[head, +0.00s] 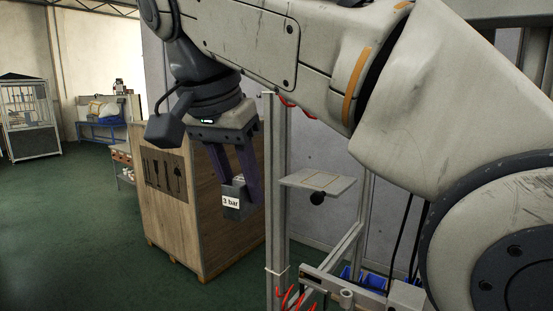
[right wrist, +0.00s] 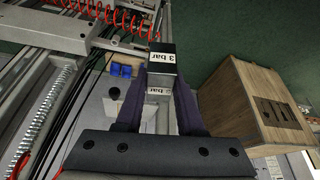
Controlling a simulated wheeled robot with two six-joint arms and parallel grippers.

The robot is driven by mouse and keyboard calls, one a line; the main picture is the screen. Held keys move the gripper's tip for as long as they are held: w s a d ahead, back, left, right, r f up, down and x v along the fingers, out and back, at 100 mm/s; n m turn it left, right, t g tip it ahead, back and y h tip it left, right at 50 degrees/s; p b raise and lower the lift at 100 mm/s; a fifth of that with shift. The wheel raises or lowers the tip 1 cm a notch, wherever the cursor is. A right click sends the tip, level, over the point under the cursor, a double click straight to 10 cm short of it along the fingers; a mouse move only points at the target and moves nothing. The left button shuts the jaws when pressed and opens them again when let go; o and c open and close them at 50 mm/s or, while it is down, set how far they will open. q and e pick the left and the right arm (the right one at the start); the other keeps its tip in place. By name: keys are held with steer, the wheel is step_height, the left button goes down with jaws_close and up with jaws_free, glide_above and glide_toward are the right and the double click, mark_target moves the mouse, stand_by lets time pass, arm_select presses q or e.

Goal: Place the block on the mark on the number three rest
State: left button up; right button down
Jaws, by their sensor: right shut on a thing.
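A dark grey block (head: 243,210) with a white "3 bar" label hangs in my right gripper (head: 238,182). The gripper's purple fingers are shut on its two sides. The block also shows in the right wrist view (right wrist: 162,70), between the fingertips, with a label on two faces. It is in the air, clear of any surface. A small pale plate (head: 320,181) with a thin tan outline on top and a black knob below is on the metal frame, to the right of the block in the head view. No number is readable on it. My left gripper is out of view.
A wooden crate (head: 173,222) stands behind the block. Metal frame posts (head: 277,180) rise between block and plate. Red coiled hose (right wrist: 103,10) and blue bins (right wrist: 121,70) are near the frame. Open green floor (head: 70,230) lies to the left.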

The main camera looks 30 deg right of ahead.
step_height(320, 180, up, 4)
steer(key=s+d+m, duration=0.1)
steer(key=s+m, duration=0.1)
steer(key=shift+g, duration=0.4)
steer(key=w+d+p, duration=0.1)
steer(key=w+d, duration=0.1)
steer(key=d, duration=0.3)
steer(key=w+d+p, duration=0.1)
steer(key=w+d, duration=0.1)
steer(key=d, duration=0.4)
steer(key=w+d+p, duration=0.1)
steer(key=w+d, duration=0.1)
steer(key=d, duration=0.3)
steer(key=shift+d+r, duration=0.15)
steer(key=shift+d, duration=0.4)
steer(key=shift+f, duration=1.75)
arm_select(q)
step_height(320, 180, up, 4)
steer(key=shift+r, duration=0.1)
arm_select(e)
steer(key=shift+f, duration=0.1)
